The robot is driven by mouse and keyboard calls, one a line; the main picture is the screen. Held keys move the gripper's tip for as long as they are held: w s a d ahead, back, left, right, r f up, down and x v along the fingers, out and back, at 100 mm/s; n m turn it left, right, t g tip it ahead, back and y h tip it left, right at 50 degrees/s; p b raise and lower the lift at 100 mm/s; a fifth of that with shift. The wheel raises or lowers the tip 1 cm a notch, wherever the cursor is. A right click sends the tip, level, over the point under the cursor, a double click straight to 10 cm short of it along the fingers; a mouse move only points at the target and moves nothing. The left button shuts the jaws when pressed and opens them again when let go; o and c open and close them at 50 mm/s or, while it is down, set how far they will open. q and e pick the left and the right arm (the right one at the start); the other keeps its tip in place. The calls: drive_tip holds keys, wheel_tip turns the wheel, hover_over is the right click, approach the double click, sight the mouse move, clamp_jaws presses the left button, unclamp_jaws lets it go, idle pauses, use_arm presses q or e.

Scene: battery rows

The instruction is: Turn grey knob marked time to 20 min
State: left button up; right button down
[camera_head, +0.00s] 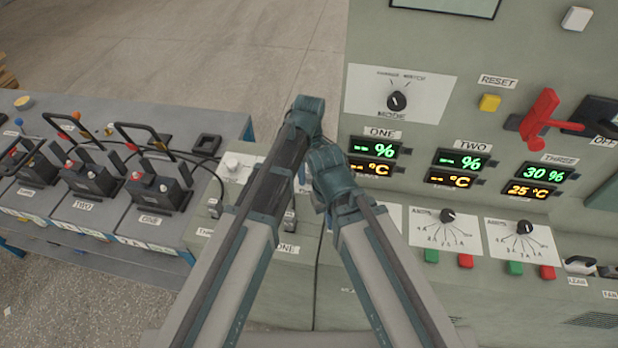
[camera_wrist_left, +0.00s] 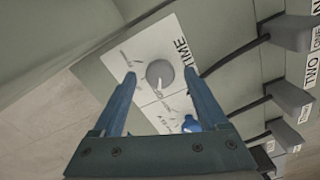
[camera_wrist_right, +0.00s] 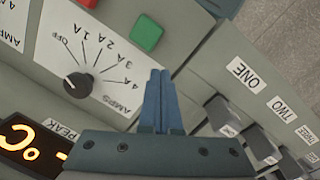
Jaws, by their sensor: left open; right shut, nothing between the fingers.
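The grey round knob (camera_wrist_left: 160,73) marked TIME sits on a white label plate (camera_wrist_left: 131,57) in the left wrist view. Its scale figures are too small to read, and I cannot tell its setting. My left gripper (camera_wrist_left: 159,75) is open, with one finger on each side of the knob in the picture; I cannot tell whether they touch it. In the head view the arms hide the knob and the left fingertips. My right gripper (camera_wrist_right: 159,73) is shut and empty, in front of the panel beside an AMPS dial (camera_wrist_right: 77,85).
A bench with battery units (camera_head: 155,187) is at left. A red lever (camera_head: 541,118) sticks out at right.

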use_arm(q)
drive_tip(key=shift+f, duration=0.3)
use_arm(e)
drive_tip(key=shift+f, duration=0.3)
use_arm(q)
drive_tip(key=shift+r, duration=0.1)
clamp_jaws()
